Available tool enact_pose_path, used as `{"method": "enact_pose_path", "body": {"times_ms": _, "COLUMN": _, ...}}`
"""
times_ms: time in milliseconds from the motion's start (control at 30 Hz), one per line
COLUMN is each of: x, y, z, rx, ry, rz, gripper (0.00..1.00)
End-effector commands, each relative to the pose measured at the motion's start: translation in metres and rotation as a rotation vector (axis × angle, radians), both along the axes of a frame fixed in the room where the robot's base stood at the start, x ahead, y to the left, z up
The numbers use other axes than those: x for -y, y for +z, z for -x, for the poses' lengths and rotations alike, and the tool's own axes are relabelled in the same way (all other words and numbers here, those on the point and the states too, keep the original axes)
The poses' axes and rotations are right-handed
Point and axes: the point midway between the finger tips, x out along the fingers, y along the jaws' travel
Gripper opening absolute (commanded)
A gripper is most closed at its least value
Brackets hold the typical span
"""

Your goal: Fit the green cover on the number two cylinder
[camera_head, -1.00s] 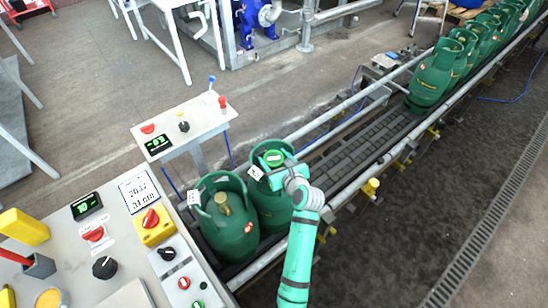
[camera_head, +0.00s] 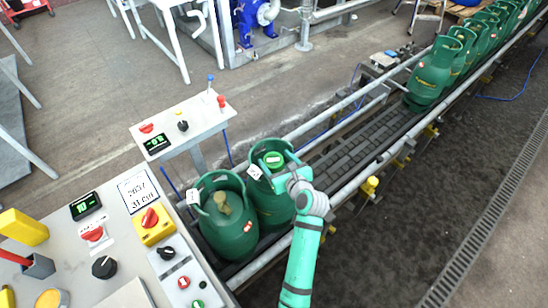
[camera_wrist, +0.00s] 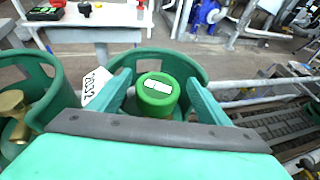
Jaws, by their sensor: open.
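Two green cylinders stand side by side at the near end of the conveyor. The right one (camera_head: 272,208) has the green cover (camera_head: 273,158) with a white label at its top centre, inside the collar; its valve is hidden. The cover also shows in the wrist view (camera_wrist: 157,97). The left cylinder (camera_head: 228,236) has a bare brass valve (camera_head: 222,201). Each has a white tag whose number I cannot read surely. My gripper (camera_wrist: 158,80) is open, its fingers on either side of the cover with gaps visible. In the head view it is at the right cylinder's collar.
A control desk (camera_head: 130,262) with buttons and knobs stands at the lower left. A smaller console (camera_head: 185,125) is behind the cylinders. Metal rails (camera_head: 375,180) flank the conveyor belt (camera_head: 365,145). Several more green cylinders (camera_head: 432,75) stand farther along it; the belt between is empty.

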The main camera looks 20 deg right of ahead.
Motion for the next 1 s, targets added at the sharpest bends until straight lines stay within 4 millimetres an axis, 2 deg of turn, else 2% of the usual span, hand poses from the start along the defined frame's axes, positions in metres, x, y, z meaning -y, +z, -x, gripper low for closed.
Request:
{"method": "enact_pose_path", "body": {"times_ms": 33, "x": -0.005, "y": -0.003, "z": 0.011, "rx": -0.012, "ry": 0.012, "rz": -0.005, "gripper": 0.83}}
{"method": "enact_pose_path", "body": {"times_ms": 200, "x": -0.001, "y": 0.010, "z": 0.041, "rx": -0.011, "ry": 0.009, "rz": -0.004, "gripper": 0.83}}
{"method": "enact_pose_path", "body": {"times_ms": 400, "x": 0.003, "y": 0.022, "z": 0.066, "rx": -0.008, "ry": 0.007, "rz": -0.004, "gripper": 0.83}}
{"method": "enact_pose_path", "body": {"times_ms": 600, "x": 0.005, "y": 0.028, "z": 0.075, "rx": -0.004, "ry": 0.004, "rz": -0.002, "gripper": 0.83}}
{"method": "enact_pose_path", "body": {"times_ms": 1000, "x": 0.007, "y": 0.029, "z": 0.076, "rx": -0.003, "ry": 0.001, "rz": -0.001, "gripper": 0.83}}
